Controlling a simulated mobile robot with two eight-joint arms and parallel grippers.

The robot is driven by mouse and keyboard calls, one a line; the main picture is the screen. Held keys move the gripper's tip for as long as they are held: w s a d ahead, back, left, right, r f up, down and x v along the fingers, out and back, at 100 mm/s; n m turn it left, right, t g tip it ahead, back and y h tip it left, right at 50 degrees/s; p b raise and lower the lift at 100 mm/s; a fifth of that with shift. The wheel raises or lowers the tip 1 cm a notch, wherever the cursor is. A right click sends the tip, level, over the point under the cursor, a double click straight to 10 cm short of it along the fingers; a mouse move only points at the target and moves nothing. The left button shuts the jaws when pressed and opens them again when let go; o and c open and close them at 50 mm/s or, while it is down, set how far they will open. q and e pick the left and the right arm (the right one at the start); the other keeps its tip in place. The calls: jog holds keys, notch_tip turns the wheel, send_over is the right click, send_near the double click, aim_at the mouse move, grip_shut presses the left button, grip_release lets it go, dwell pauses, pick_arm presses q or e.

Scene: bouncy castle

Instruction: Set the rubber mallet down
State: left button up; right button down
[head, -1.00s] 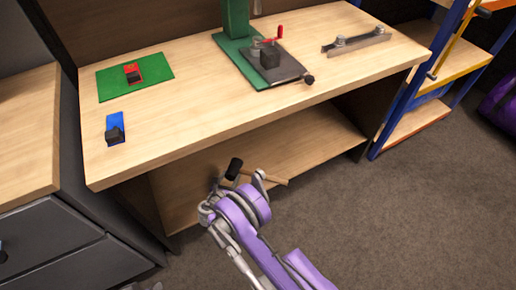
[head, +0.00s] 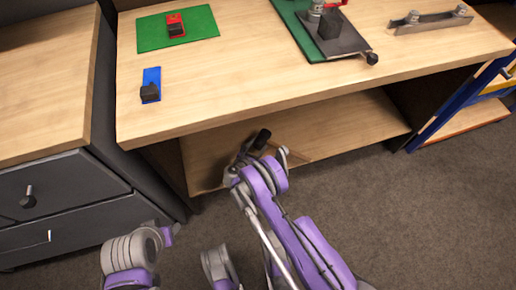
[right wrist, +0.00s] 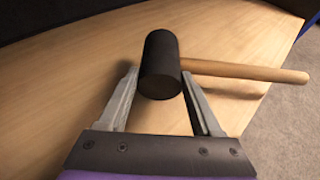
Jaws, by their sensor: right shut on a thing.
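The rubber mallet has a black cylindrical head (head: 263,138) and a pale wooden handle. My right gripper (head: 256,160) is shut on it at the lower shelf of the workbench (head: 350,130). In the right wrist view, the mallet head (right wrist: 160,62) is between the two fingers of my right gripper (right wrist: 163,100). The handle (right wrist: 255,72) points right, over the wooden shelf, with a shadow below it. I cannot tell whether the mallet touches the shelf. In the head view the handle is mostly hidden. My left gripper cannot be made out.
The bench top (head: 240,85) overhangs the shelf. On it are a green mat (head: 150,40) with a red-and-black item, a blue item (head: 152,78), a dark metal plate (head: 338,45) and a metal bar (head: 430,22). Grey drawers (head: 60,195) stand left. The shelf's right part is clear.

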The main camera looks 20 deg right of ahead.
notch_tip(320, 180, down, 2)
jog(key=shift+f, duration=0.1)
jog(key=shift+c, duration=0.3)
grip_release()
jog(key=shift+f, duration=0.1)
